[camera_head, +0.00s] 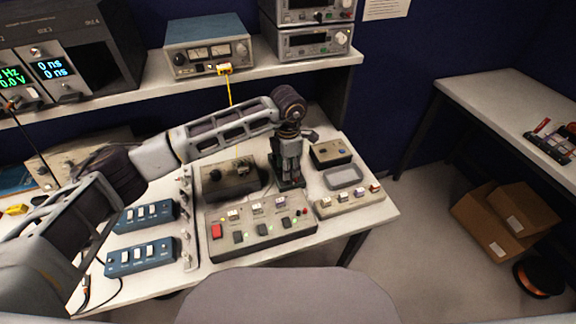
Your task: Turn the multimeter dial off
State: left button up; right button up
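My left arm reaches in from the left, and its gripper (290,180) points down at the bench, just right of a dark box with a round knob (225,180). The gripper's fingers are dark and small in the picture, so I cannot tell if they are open or shut, or if they touch anything. No device is clearly readable as the multimeter; this dark box may be it, and part of its right side is close to the gripper. My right gripper is not in view.
A grey control panel (262,229) with a red switch and several buttons lies in front of the gripper. A small dark box (330,152) and a grey tray-like piece (343,177) lie to the right. Blue switch boxes (142,256) lie left. The shelf (300,68) runs behind.

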pick_arm(q)
jog(key=shift+r, duration=0.1)
dwell(0.3)
notch_tip(320, 180, up, 12)
dwell(0.7)
dwell(0.5)
